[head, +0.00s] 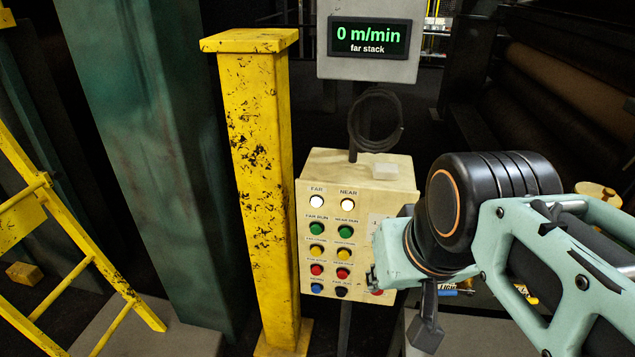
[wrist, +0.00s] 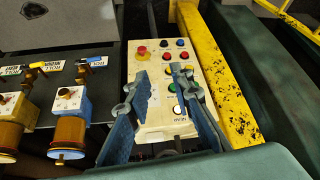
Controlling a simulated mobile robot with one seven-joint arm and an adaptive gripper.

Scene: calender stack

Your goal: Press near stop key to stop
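The cream control box (head: 357,171) has a FAR and a NEAR column of buttons. The red button in the NEAR column (head: 342,273) sits beside the red FAR one (head: 316,270). In the wrist view the box is upside down, and the near red button (wrist: 167,56) lies beyond my fingertips. My gripper (wrist: 160,74) is open, its two fingers spread over the box face with nothing between them. In the head view my wrist hides the box's right side. Whether a fingertip touches the box, I cannot tell.
A yellow post (head: 262,190) stands close left of the box. A display (head: 369,38) above reads 0 m/min, far stack. A large red mushroom button (wrist: 141,52) is on the box near the red keys. Brass-coloured regulators (wrist: 68,130) stand to the left in the wrist view.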

